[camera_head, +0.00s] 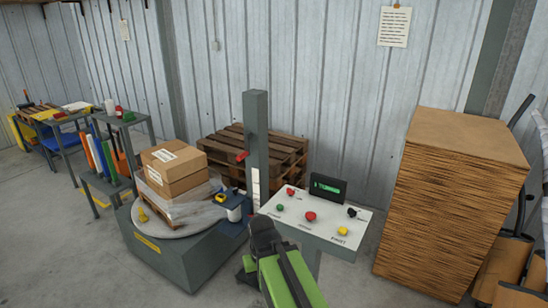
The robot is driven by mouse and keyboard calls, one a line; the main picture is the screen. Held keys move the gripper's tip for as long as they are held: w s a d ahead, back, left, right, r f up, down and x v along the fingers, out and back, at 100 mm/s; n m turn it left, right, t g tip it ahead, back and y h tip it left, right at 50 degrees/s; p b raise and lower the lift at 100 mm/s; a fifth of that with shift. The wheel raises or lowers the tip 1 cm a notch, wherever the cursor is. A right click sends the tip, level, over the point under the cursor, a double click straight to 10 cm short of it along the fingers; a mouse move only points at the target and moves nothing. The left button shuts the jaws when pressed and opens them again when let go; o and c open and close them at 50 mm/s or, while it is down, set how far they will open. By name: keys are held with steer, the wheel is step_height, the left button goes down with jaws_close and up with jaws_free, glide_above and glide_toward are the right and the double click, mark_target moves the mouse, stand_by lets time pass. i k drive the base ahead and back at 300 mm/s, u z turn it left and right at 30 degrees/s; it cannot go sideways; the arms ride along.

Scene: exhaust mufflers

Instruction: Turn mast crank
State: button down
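A grey mast (256,130) stands upright in the middle of the head view, behind a low turntable machine. A small red handle (242,156), which may be the crank, sticks out from the mast's left side at mid height. My gripper (262,228) is dark, at the end of my green arm, low in the picture in front of the mast. It appears below the red handle and apart from it. Its fingertips are too small and dark to tell open from shut.
A white control panel (322,236) with coloured buttons and a small display (327,188) is right of my gripper. Boxes (174,168) sit on the turntable (190,222) at left. A tall wooden stack (450,210) stands at right. Pallets (270,150) are behind the mast.

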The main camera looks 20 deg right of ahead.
mark_target(245, 153)
steer(key=z, duration=0.05)
steer(key=i, duration=1)
steer(key=z, duration=0.1)
